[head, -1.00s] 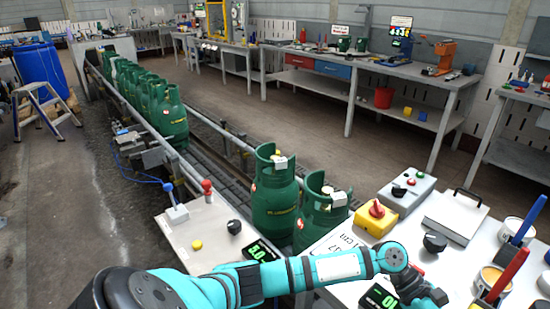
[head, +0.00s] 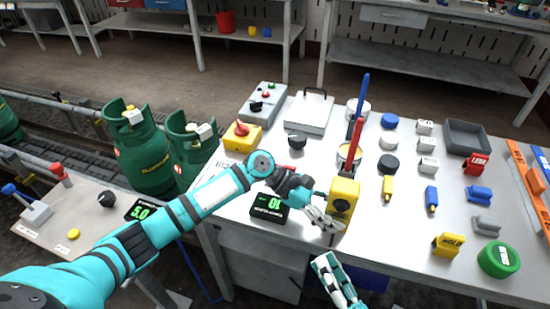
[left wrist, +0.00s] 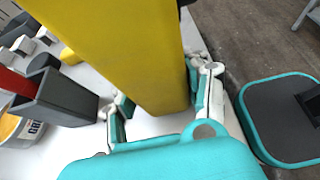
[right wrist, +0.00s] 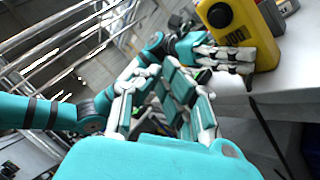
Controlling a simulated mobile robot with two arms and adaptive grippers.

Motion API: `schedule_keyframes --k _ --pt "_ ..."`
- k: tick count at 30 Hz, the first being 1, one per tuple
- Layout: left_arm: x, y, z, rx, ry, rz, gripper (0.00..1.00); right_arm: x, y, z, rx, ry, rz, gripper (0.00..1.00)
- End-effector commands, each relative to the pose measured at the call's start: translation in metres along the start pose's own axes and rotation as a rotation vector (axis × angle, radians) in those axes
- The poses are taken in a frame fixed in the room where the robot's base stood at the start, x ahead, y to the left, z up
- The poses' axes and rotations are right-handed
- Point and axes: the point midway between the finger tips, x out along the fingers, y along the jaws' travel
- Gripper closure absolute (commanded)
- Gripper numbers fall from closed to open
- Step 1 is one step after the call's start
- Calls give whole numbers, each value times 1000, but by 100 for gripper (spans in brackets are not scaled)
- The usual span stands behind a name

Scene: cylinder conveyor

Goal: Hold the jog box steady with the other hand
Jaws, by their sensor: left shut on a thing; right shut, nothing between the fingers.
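The yellow jog box (head: 345,190) stands upright at the table's front edge, with a round black knob on its face. My left gripper (head: 325,218) is shut on the jog box low on its body. In the left wrist view the yellow jog box (left wrist: 115,45) lies between the two fingers. My right gripper (head: 334,272) is shut and empty, in front of the table edge and below the jog box, not touching it. The right wrist view shows the jog box (right wrist: 225,18) beyond the right fingers (right wrist: 155,85), with the left gripper (right wrist: 222,58) on it.
The white table (head: 400,235) holds a black display (head: 270,207), a yellow box with a red knob (head: 242,136), pots with red and blue handles, a grey tray (head: 468,138) and several small coloured blocks. Green gas cylinders (head: 145,155) stand at left. Space before the table is open.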

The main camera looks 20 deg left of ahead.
Motion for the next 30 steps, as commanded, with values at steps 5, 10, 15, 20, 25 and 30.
schedule_keyframes --k 5,10,15,20,25,30 --pt "0 0 0 0 -1 0 92 -1 1 -1 -2 -1 0 100" --pt "0 0 0 0 -1 0 92 0 0 0 -2 -1 0 100" --pt "0 0 0 0 -1 0 92 8 -5 6 -4 -1 2 100" --pt "0 0 1 0 -1 0 92 23 -16 17 -5 -1 2 100" --pt "0 0 1 0 -1 0 92 40 -28 30 -5 -1 1 100" --pt "0 0 1 0 -1 0 92 52 -38 38 -4 -1 0 100"
